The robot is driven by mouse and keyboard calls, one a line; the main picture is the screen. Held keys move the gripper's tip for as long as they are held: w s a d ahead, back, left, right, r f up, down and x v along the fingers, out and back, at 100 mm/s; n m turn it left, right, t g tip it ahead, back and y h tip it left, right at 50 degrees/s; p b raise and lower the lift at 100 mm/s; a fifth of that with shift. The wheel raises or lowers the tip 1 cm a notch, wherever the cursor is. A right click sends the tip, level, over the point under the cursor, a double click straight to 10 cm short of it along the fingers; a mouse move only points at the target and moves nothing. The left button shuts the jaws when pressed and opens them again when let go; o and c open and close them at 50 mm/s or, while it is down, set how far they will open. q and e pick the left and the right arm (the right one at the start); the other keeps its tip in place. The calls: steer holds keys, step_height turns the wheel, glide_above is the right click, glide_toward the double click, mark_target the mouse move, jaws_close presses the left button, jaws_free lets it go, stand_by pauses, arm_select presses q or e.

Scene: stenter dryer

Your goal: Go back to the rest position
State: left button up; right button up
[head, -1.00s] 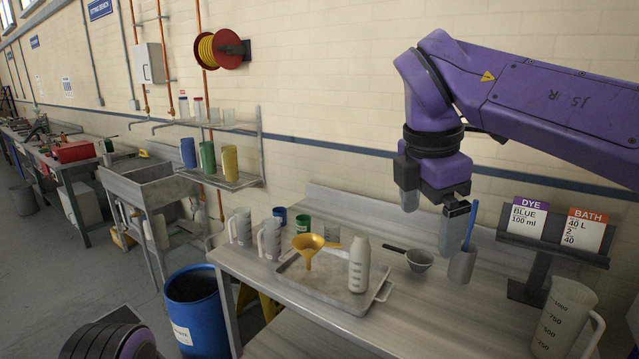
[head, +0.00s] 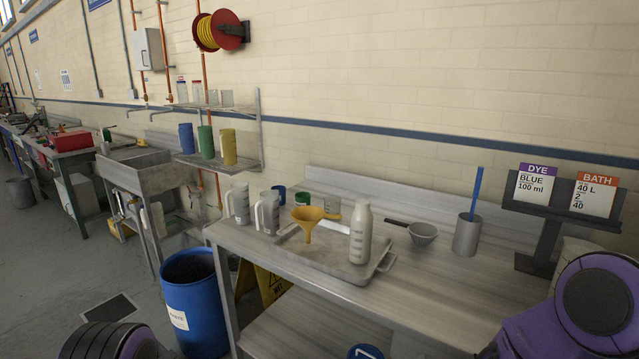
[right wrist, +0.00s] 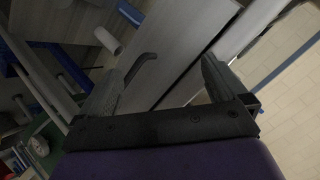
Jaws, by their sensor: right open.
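My right arm shows in the head view only as purple links at the lower right, low in front of the bench; its gripper is outside that view. In the right wrist view my right gripper (right wrist: 165,82) has its two fingers spread wide apart, with nothing between them. Of my left arm only a dark ribbed, purple part shows at the bottom left of the head view, and its gripper is not seen.
The steel bench (head: 440,285) holds a tray (head: 330,268) with a yellow funnel (head: 307,222) and white bottle (head: 361,233), a ladle (head: 422,233), a grey cup (head: 467,236) with a blue stick, and a sign stand (head: 545,235). A blue barrel (head: 193,300) stands left of the bench.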

steer(key=s+d+f+n+g+b, duration=0.2)
steer(key=s+f+b, duration=0.1)
steer(key=s+f, duration=0.6)
steer(key=s+d+f+n+g+y+b, duration=0.1)
steer(key=s+d+f+n+g+b, duration=0.1)
steer(key=s+f, duration=0.7)
steer(key=s+d+f+n+g+b, duration=0.1)
steer(key=s+f+n+g+b, duration=0.2)
steer(key=s+f, duration=0.6)
steer(key=shift+s+d+n+y+b, duration=0.3)
steer(key=shift+s+d+b, duration=0.1)
steer(key=shift+s+b, duration=0.45)
steer(key=shift+f, duration=0.1)
